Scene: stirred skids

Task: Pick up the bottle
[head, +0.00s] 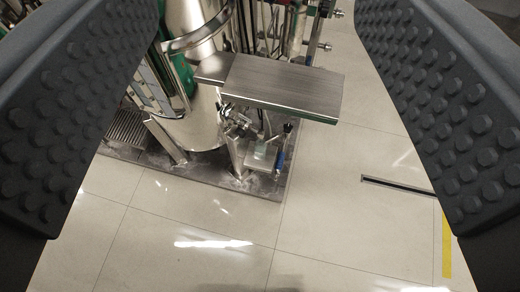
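My gripper (258,110) shows as two large dark studded finger pads along the left and right sides of the view. The pads stand wide apart, with nothing held between them. I cannot make out a bottle for certain. A small pale, greenish translucent object (262,153) sits low by the skid's front corner, below a steel shelf (285,88). A blue part (280,163) is beside it. Both are too small to identify, and the shelf and pipes hide part of that area.
A steel vessel (200,118) on legs stands on a dark skid base (215,184), with pipes and valves behind. The tiled floor (330,225) in front and to the right is clear. A floor drain slot (398,187) and yellow tape (447,250) are at the right.

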